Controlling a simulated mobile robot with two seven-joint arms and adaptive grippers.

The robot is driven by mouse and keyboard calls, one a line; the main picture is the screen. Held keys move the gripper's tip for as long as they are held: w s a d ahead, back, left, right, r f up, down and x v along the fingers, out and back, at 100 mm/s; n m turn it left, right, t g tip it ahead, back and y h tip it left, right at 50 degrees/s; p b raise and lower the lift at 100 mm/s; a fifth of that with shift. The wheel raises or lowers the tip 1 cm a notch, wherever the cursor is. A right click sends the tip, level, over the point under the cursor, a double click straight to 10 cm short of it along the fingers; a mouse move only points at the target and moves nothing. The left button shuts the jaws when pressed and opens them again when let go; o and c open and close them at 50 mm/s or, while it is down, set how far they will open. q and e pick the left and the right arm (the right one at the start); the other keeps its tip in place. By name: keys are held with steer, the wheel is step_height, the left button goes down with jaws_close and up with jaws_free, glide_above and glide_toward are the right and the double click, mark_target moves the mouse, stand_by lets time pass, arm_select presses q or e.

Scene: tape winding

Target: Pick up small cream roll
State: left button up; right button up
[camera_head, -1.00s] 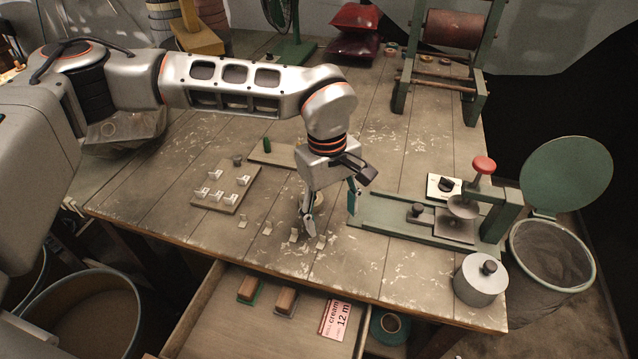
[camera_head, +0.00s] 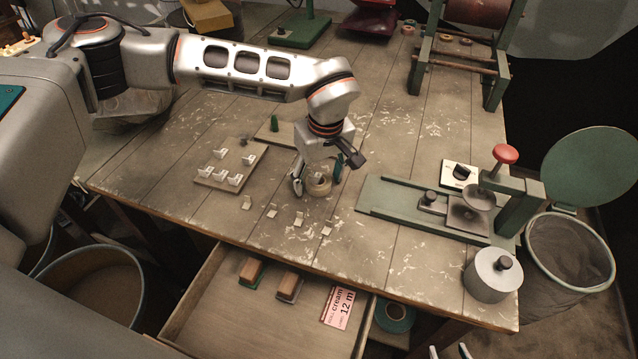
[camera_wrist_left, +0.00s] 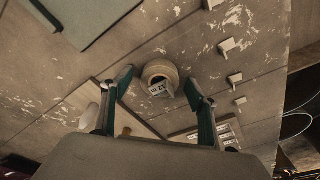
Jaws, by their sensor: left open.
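The small cream roll (camera_head: 320,187) lies flat on the wooden table, and its ring shape with a printed label shows in the left wrist view (camera_wrist_left: 160,71). My left gripper (camera_head: 317,183) is open above it, pointing down. In the left wrist view its two fingers (camera_wrist_left: 159,82) are on either side of the roll, with gaps visible. I cannot tell how far above the table the fingertips are. Two pale fingertips of my right gripper (camera_head: 450,352) show apart at the bottom edge of the head view; the rest of it is out of view.
Several small white pieces (camera_head: 299,218) lie in front of the roll. A board with white clips (camera_head: 226,172) is to its left. A green press fixture (camera_head: 415,205) with a red knob stands to the right. An open drawer (camera_head: 225,310) juts out below the table.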

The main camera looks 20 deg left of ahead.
arm_select(q)
steer(key=c, duration=1.3)
steer(key=shift+o, duration=0.2)
